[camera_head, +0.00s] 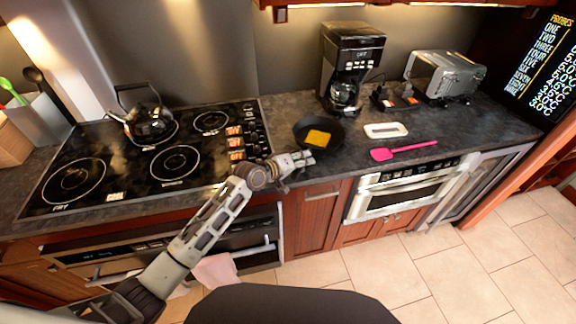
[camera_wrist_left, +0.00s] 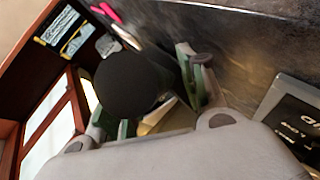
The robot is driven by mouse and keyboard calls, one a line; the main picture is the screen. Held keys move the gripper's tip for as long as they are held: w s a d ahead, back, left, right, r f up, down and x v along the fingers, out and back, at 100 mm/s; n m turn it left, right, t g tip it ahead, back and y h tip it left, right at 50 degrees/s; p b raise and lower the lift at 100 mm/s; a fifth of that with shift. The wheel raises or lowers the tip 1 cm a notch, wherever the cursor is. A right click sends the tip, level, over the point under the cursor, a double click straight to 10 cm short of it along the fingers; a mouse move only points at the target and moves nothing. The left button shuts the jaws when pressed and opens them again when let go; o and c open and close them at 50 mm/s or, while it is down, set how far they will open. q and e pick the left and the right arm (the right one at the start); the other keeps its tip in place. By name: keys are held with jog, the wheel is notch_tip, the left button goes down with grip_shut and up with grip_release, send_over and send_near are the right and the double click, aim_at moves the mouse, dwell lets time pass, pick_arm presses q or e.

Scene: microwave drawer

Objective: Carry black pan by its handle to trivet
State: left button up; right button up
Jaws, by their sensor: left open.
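The black pan (camera_head: 337,131) sits on the dark counter right of the stove, with a flat yellow-orange piece lying in it. A white rectangular frame-like item (camera_head: 386,130) lies flat on the counter to its right; it may be the trivet. My left gripper (camera_head: 304,160) is open at the pan's near side. The pan's handle cannot be made out in the head view. In the left wrist view a dark rounded shape (camera_wrist_left: 130,82), which seems to be part of the pan, shows by the open fingers (camera_wrist_left: 158,98). I cannot tell whether they touch it.
A pink spatula (camera_head: 403,150) lies near the counter's front edge. A coffee maker (camera_head: 350,62) and a toaster (camera_head: 445,74) stand behind. A kettle (camera_head: 149,121) is on the stovetop (camera_head: 115,165). Bare counter shows around the white item.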

pick_arm(q)
jog(key=v, duration=1.2)
jog(key=shift+b, duration=0.4)
